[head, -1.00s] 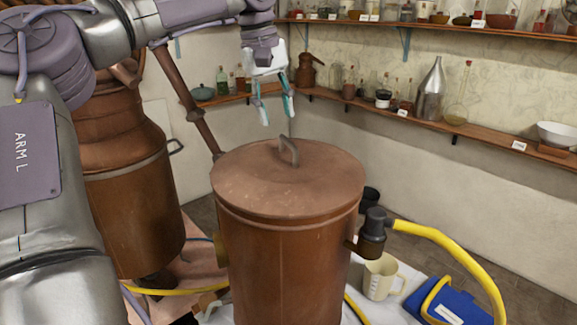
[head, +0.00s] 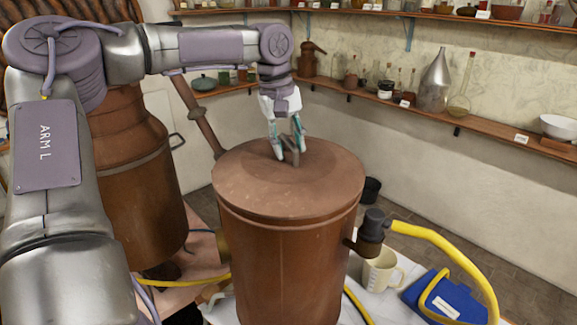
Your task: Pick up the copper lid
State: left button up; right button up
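The copper lid (head: 255,190) is a flat, round, reddish-brown disc. It lies on top of the copper vessel (head: 290,265) in the middle of the head view. A dark upright handle (head: 296,150) stands near the lid's centre. My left gripper (head: 290,150) points down at the handle, with its teal-tipped fingers apart, one to each side of it. Whether the fingers touch the handle cannot be told. My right gripper is not in view.
A larger copper still (head: 140,205) stands at the left with a slanted pipe. At the right are a fitting with a yellow hose (head: 440,236), a beige jug (head: 380,270) and a blue item (head: 445,298). Shelves with glassware (head: 480,125) line the walls.

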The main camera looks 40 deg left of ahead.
pick_arm(q)
grip_shut()
jog(key=shift+r, duration=0.1)
dwell(0.3)
jog(key=shift+w+r+b, duration=0.1)
jog(key=shift+r+b, duration=0.25)
jog(key=shift+r, duration=0.15)
jog(key=r+b, duration=0.1)
jog(key=r, duration=0.2)
jog(key=shift+s+d+r+b, duration=0.1)
jog(key=shift+s+d+b, duration=0.1)
jog(key=shift+d+b, duration=0.2)
jog(key=s+d+r+b, duration=0.3)
jog(key=d+r, duration=0.3)
jog(key=d, duration=0.3)
jog(key=shift+s+d+r+b, duration=0.3)
jog(key=shift+s+d+r, duration=0.05)
jog(key=shift+s, duration=0.55)
